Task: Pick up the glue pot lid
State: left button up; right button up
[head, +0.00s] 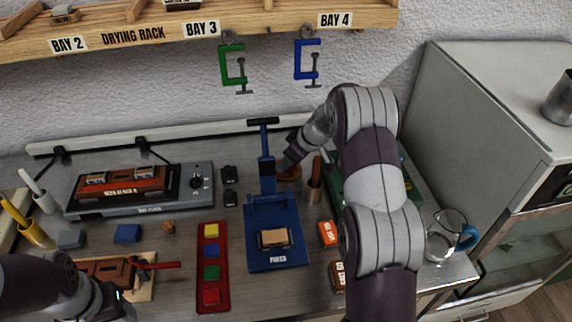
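My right arm reaches over the bench from the lower right and bends down at the back. Its gripper (288,163) points down behind the blue press, over a brown round thing (289,174) that may be the glue pot or its lid. The gripper and the press hide part of it, and I cannot tell whether the fingers touch it or are closed. My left gripper (122,303) is low at the left, beside a red-brown block on a pale board; its fingers are too unclear to read.
The blue press (277,256) holds a tan block. A copper cup (314,186) stands close right of my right gripper. A red tray (213,293) of coloured blocks lies left of the press. A glass jug (443,240) stands at the bench's right end.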

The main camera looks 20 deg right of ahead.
jog(key=shift+x, duration=0.8)
jog(key=shift+s, duration=0.1)
grip_shut()
